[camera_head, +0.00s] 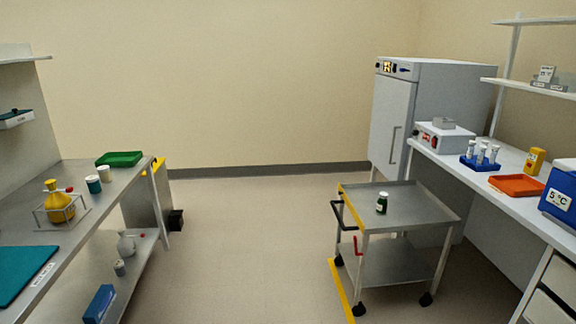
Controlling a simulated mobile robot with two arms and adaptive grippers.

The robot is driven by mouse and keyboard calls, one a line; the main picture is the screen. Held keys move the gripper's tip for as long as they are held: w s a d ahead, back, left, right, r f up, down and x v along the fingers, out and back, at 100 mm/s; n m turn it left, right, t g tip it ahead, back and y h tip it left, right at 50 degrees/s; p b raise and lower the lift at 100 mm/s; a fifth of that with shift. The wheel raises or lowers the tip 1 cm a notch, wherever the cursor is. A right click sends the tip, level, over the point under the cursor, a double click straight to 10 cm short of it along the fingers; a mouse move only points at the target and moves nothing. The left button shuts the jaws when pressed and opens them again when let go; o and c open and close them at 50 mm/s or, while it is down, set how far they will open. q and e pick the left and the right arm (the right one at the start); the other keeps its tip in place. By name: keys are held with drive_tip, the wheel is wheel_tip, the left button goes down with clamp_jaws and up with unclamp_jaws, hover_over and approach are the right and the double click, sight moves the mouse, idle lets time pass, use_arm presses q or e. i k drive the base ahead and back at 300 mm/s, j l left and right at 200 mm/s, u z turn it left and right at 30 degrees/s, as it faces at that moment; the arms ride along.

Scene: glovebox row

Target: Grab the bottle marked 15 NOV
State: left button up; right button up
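A small dark green bottle (381,204) with a pale cap stands upright on the top shelf of a metal cart (420,207), right of the middle. It has a light label, too small for me to read, so I cannot tell whether it says 15 NOV. Two small containers, one teal (93,184) and one cream (103,173), stand on the left bench, with no readable marking. Neither of my grippers shows in the head view.
The left bench (120,192) also holds a green tray (119,159) and a yellow flask (59,205) in a wire stand. The right bench (470,178) carries a blue tube rack (480,163) and an orange tray (516,186). The floor (240,250) between is clear.

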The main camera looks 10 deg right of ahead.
sight(382, 204)
drive_tip(key=i+z, duration=0.25)
drive_tip(key=i, duration=0.25)
drive_tip(key=i+z, duration=0.2)
drive_tip(key=i, duration=0.35)
drive_tip(key=i+j+z, duration=0.25)
drive_tip(key=i, duration=0.25)
